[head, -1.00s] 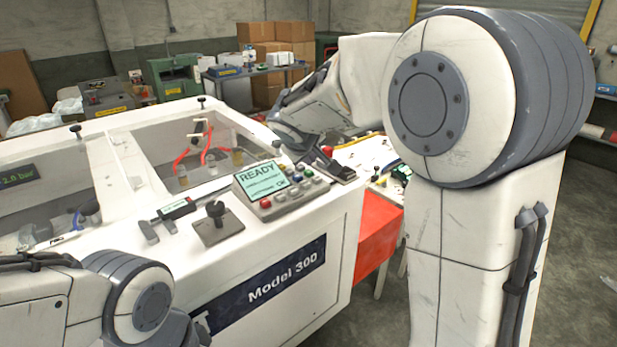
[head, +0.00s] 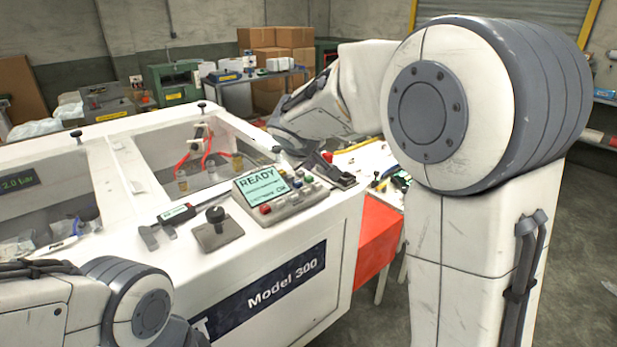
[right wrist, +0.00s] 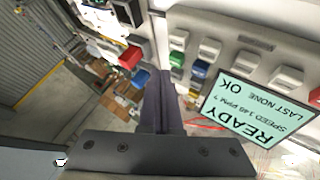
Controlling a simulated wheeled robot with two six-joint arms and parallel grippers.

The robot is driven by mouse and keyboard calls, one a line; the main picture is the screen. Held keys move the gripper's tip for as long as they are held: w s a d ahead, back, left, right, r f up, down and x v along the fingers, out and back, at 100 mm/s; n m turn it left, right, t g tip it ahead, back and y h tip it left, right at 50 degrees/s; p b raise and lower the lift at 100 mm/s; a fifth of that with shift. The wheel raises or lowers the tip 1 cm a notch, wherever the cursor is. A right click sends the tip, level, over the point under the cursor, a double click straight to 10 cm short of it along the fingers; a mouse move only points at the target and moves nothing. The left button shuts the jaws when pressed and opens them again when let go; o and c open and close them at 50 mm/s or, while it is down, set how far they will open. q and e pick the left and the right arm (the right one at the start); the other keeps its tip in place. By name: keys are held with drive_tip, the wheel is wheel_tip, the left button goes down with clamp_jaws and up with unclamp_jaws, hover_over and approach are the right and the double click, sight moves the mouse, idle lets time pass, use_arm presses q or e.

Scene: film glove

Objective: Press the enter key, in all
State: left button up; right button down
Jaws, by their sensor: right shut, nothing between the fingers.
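The control panel (head: 290,206) sits on the white machine's top. Its screen (head: 258,186) reads READY; in the right wrist view the screen (right wrist: 262,110) appears upside down, with speed and "LAST NONE OK" lines. Several keys show there: a green key (right wrist: 178,60), a blue key (right wrist: 200,69) and white keys (right wrist: 287,77). Key labels are not legible, so I cannot tell which is enter. My right gripper (head: 345,181) is shut and empty beside the panel's right end; its fingers (right wrist: 163,98) show before the keys. Contact is not clear. My left gripper is out of view.
A black-knobbed lever (head: 216,218) and a caliper-like tool (head: 172,219) lie left of the panel. A red button (head: 327,156) is behind my right gripper. Open bays with red tubes (head: 190,158) lie beyond. A red bin (head: 377,240) stands right of the machine.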

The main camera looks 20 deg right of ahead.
drive_tip(key=shift+f, duration=0.1)
idle(0.8)
drive_tip(key=shift+f+b, duration=0.35)
drive_tip(key=shift+b, duration=0.3)
drive_tip(key=shift+f+b, duration=0.4)
drive_tip(key=shift+b, duration=0.15)
idle(0.4)
idle(0.3)
drive_tip(key=shift+r+p, duration=0.6)
drive_tip(key=shift+r, duration=0.25)
wheel_tip(320, 180, up, 5)
drive_tip(key=p, duration=0.3)
drive_tip(key=shift+p, duration=0.4)
